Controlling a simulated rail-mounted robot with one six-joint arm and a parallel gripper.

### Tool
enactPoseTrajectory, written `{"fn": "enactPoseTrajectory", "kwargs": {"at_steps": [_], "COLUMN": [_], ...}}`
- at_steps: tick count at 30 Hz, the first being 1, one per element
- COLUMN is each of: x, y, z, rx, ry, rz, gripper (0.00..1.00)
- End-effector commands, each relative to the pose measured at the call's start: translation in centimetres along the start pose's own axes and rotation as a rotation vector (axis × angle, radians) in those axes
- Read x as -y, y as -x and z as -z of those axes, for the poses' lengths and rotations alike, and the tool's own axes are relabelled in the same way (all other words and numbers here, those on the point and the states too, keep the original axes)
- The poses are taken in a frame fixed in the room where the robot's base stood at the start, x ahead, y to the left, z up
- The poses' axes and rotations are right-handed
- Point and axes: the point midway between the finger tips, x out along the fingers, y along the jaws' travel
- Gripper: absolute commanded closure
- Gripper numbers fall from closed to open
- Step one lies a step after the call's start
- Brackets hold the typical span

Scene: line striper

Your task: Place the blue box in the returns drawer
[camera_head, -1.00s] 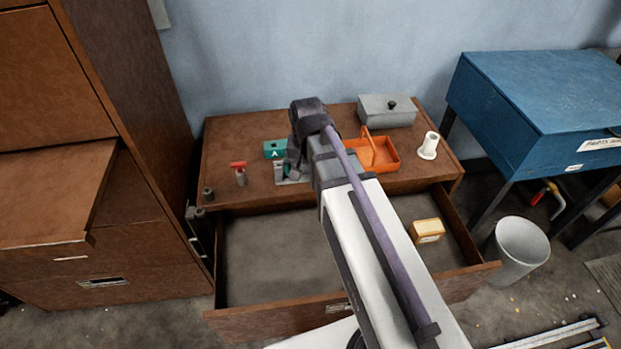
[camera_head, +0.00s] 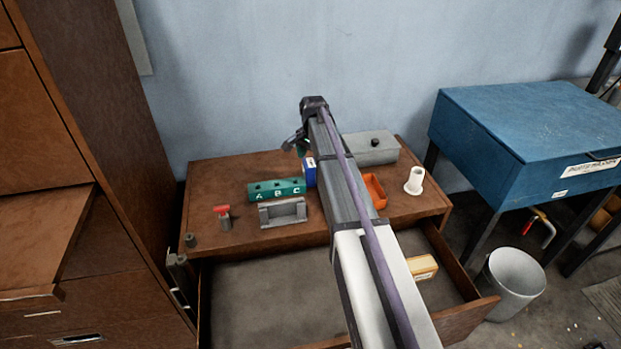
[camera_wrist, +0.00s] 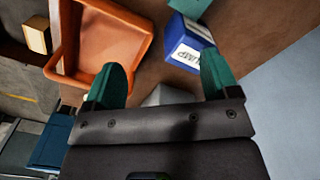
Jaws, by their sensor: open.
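The blue box (camera_head: 309,172) with a white label stands on the brown desk top beside the right end of the teal A-B-C block (camera_head: 277,191), partly hidden by my arm. It shows more fully in the wrist view (camera_wrist: 186,44), beyond the right fingertip. My gripper (camera_wrist: 160,78) is open and empty, its two teal fingers apart; it also shows in the head view (camera_head: 297,143), above the desk. The pulled-out drawer (camera_head: 260,300) below the desk top is probably the returns drawer; no label is readable. A yellow box (camera_head: 423,268) lies at its right.
An orange tray (camera_head: 374,191), grey lidded box (camera_head: 370,148) and white spool (camera_head: 414,181) stand right of the blue box. A grey cradle (camera_head: 282,213) and red-topped piece (camera_head: 224,217) are left. The drawer's left and middle floor is clear.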

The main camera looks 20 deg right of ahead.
Motion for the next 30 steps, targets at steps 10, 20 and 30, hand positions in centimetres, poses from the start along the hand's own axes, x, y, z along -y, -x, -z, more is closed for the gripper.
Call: {"fn": "enactPoseTrajectory", "kwargs": {"at_steps": [10,20,30], "x": [4.0,4.0,3.9], "y": [0.0,-5.4,-7.8], "z": [4.3,4.2,4.1], "rx": [0.000,0.000,0.000], "ry": [-0.690,-0.687,-0.686], "rz": [0.000,0.000,0.000], "gripper": [0.19,0.19,0.19]}}
